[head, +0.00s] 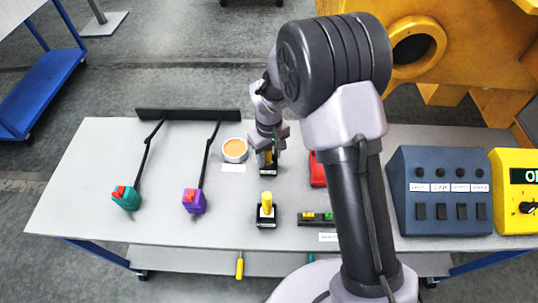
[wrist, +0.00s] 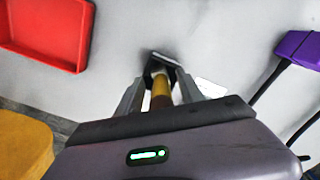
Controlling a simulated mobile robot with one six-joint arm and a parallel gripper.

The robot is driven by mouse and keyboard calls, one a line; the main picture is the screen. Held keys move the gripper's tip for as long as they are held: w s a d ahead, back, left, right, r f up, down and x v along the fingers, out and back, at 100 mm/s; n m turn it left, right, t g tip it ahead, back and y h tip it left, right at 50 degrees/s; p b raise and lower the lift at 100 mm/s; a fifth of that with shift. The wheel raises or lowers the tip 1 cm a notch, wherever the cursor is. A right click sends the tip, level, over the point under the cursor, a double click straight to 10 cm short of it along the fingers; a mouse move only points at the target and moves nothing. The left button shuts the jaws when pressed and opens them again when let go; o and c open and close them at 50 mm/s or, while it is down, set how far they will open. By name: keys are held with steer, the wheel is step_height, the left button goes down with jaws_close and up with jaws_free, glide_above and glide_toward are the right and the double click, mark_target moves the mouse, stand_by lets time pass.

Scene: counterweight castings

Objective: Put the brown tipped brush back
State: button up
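The brush with a brown tip (wrist: 161,98) stands between my gripper's fingers in the wrist view, its yellow-brown handle pointing towards the camera. Its lower end is at a black block-like base (wrist: 165,62). My gripper (head: 267,150) is low over the table just right of the round cup, fingers on both sides of the handle. I cannot tell whether they touch it. The black base (head: 268,171) shows below the fingers in the head view. A second brush with a yellow handle (head: 267,201) stands upright in a similar black base (head: 266,221) nearer the front edge.
A round cup with orange contents (head: 234,150) stands left of my gripper. A red tray (head: 317,172) is to the right, partly behind my arm. Teal (head: 126,199) and purple (head: 194,201) tools lie left. A black holder (head: 312,217) and blue control box (head: 440,190) are right.

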step_height(320, 180, up, 12)
steer(key=p, duration=0.3)
steer(key=shift+r, duration=0.25)
steer(key=s+d+r+m+t+y, duration=0.1)
steer(key=s+d+r+m+t, duration=0.15)
steer(key=s+d+r, duration=0.4)
steer(key=s+d+r+m+t, duration=0.1)
steer(key=s+r+m, duration=0.3)
steer(key=r, duration=0.6)
steer(key=s+d+r+m+t, duration=0.1)
steer(key=s+m, duration=0.1)
steer(key=s, duration=0.4)
steer(key=s+d+r+m+t+y, duration=0.1)
steer(key=s+m, duration=0.1)
steer(key=s, duration=0.4)
steer(key=shift+s+d+m, duration=0.25)
steer(key=shift+m, duration=0.1)
